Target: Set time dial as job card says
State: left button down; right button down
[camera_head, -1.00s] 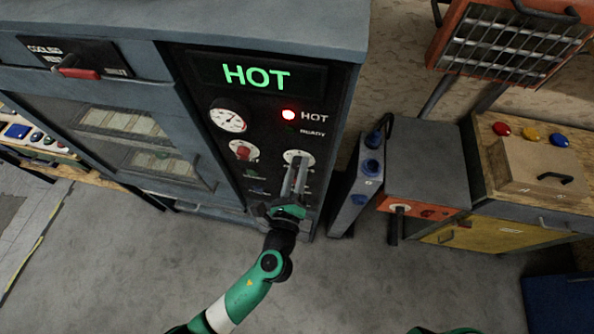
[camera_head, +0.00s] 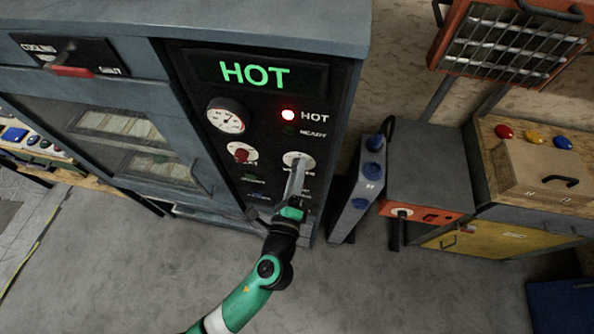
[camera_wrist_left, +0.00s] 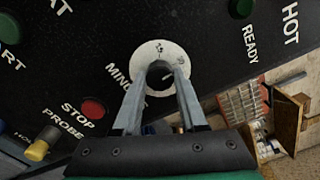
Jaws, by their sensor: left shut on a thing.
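The time dial (camera_head: 299,158) is a round white scale plate on the black oven panel, at the right of the row of two dials. In the left wrist view its white ring (camera_wrist_left: 160,51) fills the upper middle, with lettering beside it reading "MIN". My left gripper (camera_head: 298,166) reaches up to it, and its two fingers (camera_wrist_left: 160,80) are shut on the knob at the dial's centre. The fingers hide most of the knob, and its pointer cannot be read. My right gripper is not in view. I cannot make out a job card.
The panel also holds a red-knobbed heat dial (camera_head: 241,153), a gauge (camera_head: 226,117), a lit red HOT lamp (camera_head: 288,115) and a green HOT display (camera_head: 254,74). Below the time dial is a red stop button (camera_wrist_left: 93,108). A grey cabinet (camera_head: 429,168) stands to the right.

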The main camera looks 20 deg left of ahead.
pick_arm(q)
jog(key=shift+c, duration=2.2)
grip_release()
jog(key=v, duration=1.1)
jog(key=shift+s, duration=0.3)
